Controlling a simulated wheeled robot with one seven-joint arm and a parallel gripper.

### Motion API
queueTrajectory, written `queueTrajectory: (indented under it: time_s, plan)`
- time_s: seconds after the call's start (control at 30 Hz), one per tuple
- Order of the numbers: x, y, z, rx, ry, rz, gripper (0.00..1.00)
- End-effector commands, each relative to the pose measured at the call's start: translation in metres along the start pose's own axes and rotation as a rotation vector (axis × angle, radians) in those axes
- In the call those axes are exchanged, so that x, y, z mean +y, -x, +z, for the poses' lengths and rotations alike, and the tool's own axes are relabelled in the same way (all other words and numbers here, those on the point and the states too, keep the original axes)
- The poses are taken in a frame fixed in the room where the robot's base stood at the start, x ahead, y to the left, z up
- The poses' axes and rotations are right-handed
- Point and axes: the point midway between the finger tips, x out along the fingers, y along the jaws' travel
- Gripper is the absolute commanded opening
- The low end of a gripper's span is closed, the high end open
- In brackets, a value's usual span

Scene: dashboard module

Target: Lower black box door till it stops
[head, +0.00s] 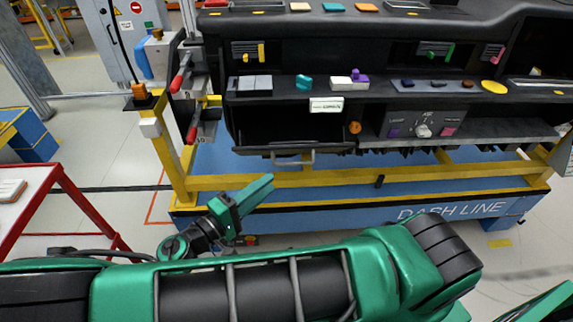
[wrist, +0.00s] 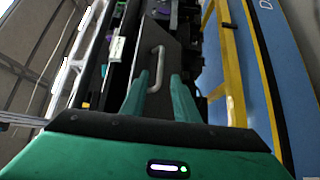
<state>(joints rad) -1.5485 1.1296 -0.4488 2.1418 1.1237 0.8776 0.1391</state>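The black box door (head: 262,149) is at the left of the dashboard in the head view. It is tipped outward, with the dark box interior (head: 285,126) showing above it. Its grey bar handle (head: 292,161) is on the door's front edge. In the wrist view the handle (wrist: 157,68) stands on the black door panel (wrist: 178,55). My gripper (head: 260,187) is below and left of the handle in the head view.
A yellow rail (head: 350,179) and blue base (head: 330,206) run below the dashboard. Red-handled clamps (head: 181,75) and a yellow post (head: 172,160) stand left of the box. A red-framed table (head: 62,180) is at far left. The floor between is clear.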

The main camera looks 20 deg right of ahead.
Motion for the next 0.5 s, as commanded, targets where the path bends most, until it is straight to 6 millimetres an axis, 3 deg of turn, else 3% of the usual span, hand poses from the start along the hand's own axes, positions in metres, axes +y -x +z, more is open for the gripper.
queueTrajectory:
  time_s: [0.2,0.5]
  plan:
    - [0.0,0.004,-0.003,0.039,-0.011,0.035,0.28]
    - [0.002,-0.043,-0.003,0.035,-0.01,0.033,0.28]
